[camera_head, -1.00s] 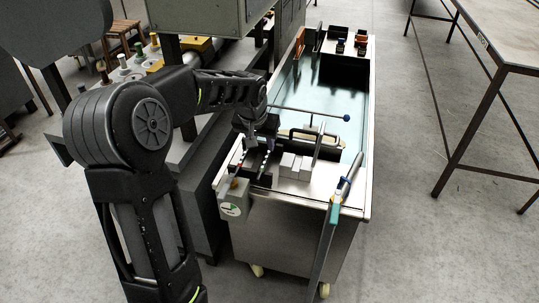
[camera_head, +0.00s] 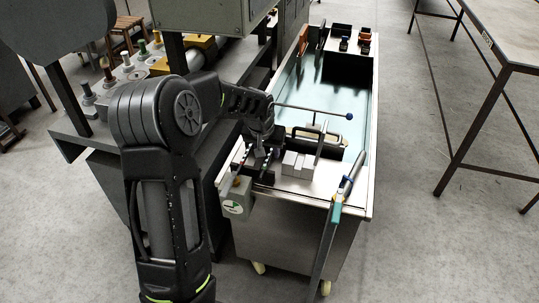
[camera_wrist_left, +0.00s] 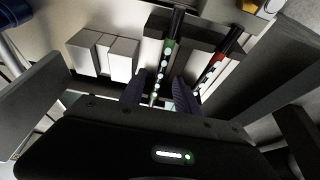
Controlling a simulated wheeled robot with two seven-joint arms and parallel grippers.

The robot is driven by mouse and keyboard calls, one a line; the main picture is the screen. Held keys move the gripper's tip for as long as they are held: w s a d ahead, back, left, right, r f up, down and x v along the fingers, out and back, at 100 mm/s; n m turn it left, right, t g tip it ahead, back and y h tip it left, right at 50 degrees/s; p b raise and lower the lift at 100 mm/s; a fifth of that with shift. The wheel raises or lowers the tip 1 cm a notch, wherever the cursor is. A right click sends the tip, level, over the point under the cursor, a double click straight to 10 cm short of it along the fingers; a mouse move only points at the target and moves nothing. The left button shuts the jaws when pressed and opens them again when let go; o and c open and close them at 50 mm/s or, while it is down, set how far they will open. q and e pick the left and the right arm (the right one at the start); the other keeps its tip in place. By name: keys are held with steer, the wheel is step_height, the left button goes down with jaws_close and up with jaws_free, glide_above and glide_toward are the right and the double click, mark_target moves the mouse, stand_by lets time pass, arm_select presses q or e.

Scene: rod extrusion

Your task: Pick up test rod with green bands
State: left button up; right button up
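The test rod with green bands (camera_wrist_left: 166,58) shows in the left wrist view, with a black end, a green band and several pale spots. A second rod with red bands (camera_wrist_left: 214,70) lies to the right, outside the fingers. In the head view my left gripper (camera_head: 262,143) is over the near end of the cart, largely covering the rods. My right gripper is not in view.
Pale metal blocks (camera_head: 297,164) stand right of the holder on the steel cart (camera_head: 345,202). A thin rod with a blue ball end (camera_head: 349,116) reaches across the water bath. A teal-handled tool (camera_head: 337,212) leans at the cart's right edge.

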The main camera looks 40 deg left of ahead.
arm_select(q)
steer(key=shift+w+a+f, duration=0.1)
steer(key=shift+w+f, duration=0.15)
steer(key=shift+f, duration=0.4)
steer(key=shift+c, duration=0.2)
jaws_close()
